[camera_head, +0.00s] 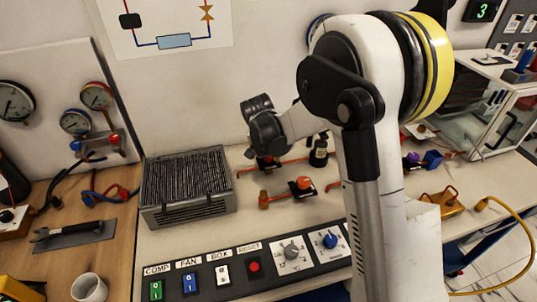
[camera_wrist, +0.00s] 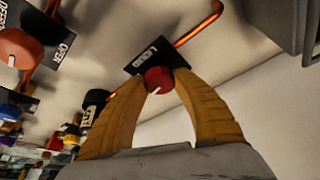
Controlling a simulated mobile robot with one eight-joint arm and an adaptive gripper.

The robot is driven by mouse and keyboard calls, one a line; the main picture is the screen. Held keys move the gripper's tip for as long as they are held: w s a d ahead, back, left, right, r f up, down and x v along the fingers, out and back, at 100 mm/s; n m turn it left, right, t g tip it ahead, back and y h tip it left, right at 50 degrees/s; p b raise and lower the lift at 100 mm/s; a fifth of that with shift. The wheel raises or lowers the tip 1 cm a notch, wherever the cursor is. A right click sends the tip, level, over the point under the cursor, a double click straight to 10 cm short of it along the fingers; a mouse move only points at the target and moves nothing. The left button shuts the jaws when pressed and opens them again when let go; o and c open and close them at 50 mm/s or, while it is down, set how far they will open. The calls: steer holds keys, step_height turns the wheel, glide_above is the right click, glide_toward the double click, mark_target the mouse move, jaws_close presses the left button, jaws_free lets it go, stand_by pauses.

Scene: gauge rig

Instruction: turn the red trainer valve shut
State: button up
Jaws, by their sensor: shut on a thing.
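The red trainer valve (camera_wrist: 157,79) has a round red knob with a white mark, above a dark plate with a white label (camera_wrist: 152,54) that seems to read LIQUID. My gripper (camera_wrist: 165,84) has its two yellow fingers around the knob, one on each side, shut on it. A copper-coloured pipe (camera_wrist: 198,24) runs off beside the plate.
An orange-knobbed valve (camera_head: 302,184) sits on a pipe in front of the gripper. The grey finned unit (camera_head: 185,185) stands to the left, and a black bottle (camera_head: 319,152) is close on the right. A switch panel (camera_head: 225,272) lines the front edge.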

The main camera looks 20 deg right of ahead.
steer(key=shift+m+g+h, duration=0.3)
steer(key=shift+m+g, duration=0.1)
steer(key=shift+m, duration=0.9)
steer(key=o, duration=1.2)
steer(key=v, duration=1.2)
steer(key=shift+a, duration=0.1)
